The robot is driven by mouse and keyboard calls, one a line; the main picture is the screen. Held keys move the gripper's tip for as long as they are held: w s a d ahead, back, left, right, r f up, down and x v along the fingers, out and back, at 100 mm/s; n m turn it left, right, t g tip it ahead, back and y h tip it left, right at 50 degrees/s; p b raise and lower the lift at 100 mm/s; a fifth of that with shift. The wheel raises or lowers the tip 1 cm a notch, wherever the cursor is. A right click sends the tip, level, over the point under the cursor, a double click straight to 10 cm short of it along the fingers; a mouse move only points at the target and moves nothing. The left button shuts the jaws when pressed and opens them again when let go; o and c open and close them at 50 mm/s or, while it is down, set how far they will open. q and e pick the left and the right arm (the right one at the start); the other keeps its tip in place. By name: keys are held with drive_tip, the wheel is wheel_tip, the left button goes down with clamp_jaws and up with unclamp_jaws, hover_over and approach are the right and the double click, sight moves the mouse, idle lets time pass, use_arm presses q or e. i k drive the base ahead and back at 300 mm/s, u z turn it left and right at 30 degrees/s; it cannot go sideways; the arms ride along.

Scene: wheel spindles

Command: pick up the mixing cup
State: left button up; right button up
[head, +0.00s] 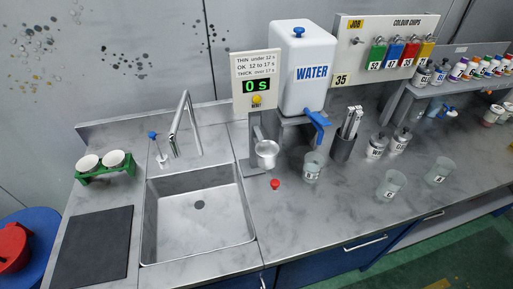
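Several translucent cups with letter labels stand upright on the grey worktop, and I cannot tell which one is the mixing cup. One cup (312,166) stands below the water tank's tap. A second cup (391,184) stands further right, near the front. A third cup (440,171) stands to the right of that. Their letters are too small to read surely. A metal cup (266,153) sits at the timer stand. Neither of my grippers is in view.
A sink (199,208) and dark mat (92,246) lie at the left, with a green holder (105,172) behind the mat. A red piece (275,184) lies near the metal cup. The water tank (304,65), tool holder (343,147) and tins (377,146) stand behind. The worktop's front middle is clear.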

sight(313, 164)
drive_tip(key=z, duration=1.2)
drive_tip(key=k, duration=2.15)
drive_tip(key=u, duration=1.15)
drive_tip(key=i, duration=1)
